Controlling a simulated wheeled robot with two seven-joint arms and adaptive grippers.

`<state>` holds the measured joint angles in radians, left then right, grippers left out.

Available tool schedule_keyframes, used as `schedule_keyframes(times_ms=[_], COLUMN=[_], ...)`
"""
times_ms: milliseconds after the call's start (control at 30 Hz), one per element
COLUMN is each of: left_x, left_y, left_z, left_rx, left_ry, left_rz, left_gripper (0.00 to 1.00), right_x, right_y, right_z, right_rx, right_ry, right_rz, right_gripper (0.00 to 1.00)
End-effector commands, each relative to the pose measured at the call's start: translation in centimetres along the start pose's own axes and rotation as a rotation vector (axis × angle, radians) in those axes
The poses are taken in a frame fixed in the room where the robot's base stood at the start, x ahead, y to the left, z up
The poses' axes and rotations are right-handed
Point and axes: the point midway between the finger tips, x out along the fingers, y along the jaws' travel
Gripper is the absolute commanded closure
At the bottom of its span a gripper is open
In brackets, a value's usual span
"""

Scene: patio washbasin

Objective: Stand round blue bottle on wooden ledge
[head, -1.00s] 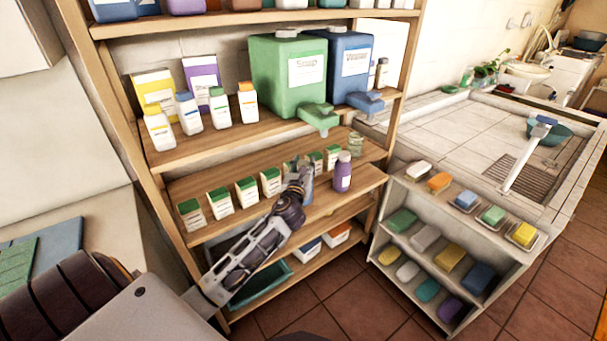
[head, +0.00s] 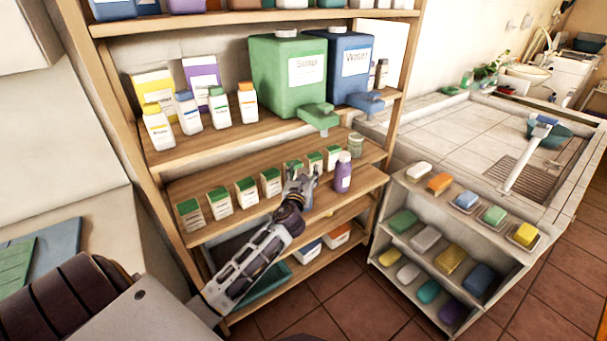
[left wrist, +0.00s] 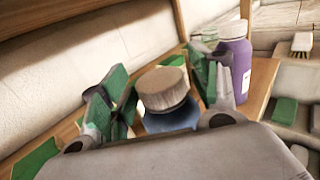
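The round blue bottle (left wrist: 172,118) with a greyish round cap shows in the left wrist view between the fingers of my left gripper (left wrist: 160,92). The fingers stand apart on both sides of it, with no clear grip. In the head view my left gripper (head: 301,178) is over the front of the wooden ledge (head: 268,212), its fingers spread. There the gripper largely hides the bottle, so its base contact cannot be told. My right gripper is not in view.
A purple bottle (head: 343,172) stands close to the right of my left gripper. Several green-topped boxes (head: 246,191) line the ledge behind and left. A small glass jar (head: 356,145) stands at its back right. Green (head: 287,75) and blue (head: 347,65) dispensers overhang above.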

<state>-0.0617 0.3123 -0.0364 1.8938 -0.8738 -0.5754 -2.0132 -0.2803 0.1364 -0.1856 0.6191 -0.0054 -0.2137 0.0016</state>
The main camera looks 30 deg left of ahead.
Motion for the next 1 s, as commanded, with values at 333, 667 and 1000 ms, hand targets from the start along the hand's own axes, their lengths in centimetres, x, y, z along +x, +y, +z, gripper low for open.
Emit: schedule_keyframes(times_ms=[333, 667, 1000], left_x=[-0.2, -2.3, -5.4], left_y=[0.0, 0.0, 0.0], left_z=[0.1, 0.1, 0.0], left_rx=[0.0, 0.0, 0.0], left_ry=[0.0, 0.0, 0.002], left_rz=[0.0, -0.001, 0.0], left_gripper=[0.39, 0.39, 0.39], right_x=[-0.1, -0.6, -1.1], right_y=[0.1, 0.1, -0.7], right_z=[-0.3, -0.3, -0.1], right_rx=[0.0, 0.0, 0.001], right_ry=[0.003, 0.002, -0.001], right_rz=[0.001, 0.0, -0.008], right_gripper=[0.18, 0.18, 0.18])
